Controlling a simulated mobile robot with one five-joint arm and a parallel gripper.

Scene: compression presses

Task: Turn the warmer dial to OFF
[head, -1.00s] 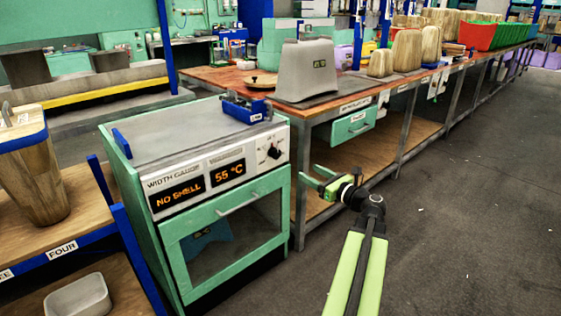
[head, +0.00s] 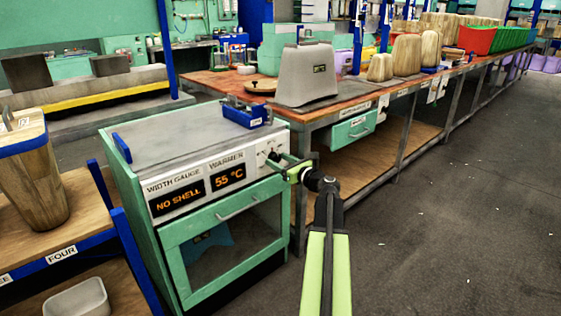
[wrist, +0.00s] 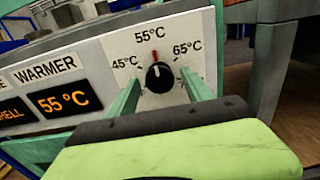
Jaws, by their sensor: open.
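The warmer dial (wrist: 159,77) is a black knob on the white panel of the green cabinet. Its red pointer points up at the 55°C mark. Labels 45°C and 65°C stand to either side; the lower labels, OFF among them, are hidden or cut off by my fingers. The warmer display (wrist: 64,100) reads 55 °C; it also shows in the head view (head: 228,176). My gripper (wrist: 158,88) is open, with one green finger on each side of the dial. I cannot tell whether they touch it. In the head view my gripper (head: 279,164) is at the panel's right end and partly covers the dial.
The width gauge display (head: 178,196) reads NO SHELL. An oven-like door with a handle (head: 238,208) is below the panel. A blue fixture (head: 246,113) sits on the cabinet top. A workbench (head: 345,112) stands close to the right; open floor lies beyond.

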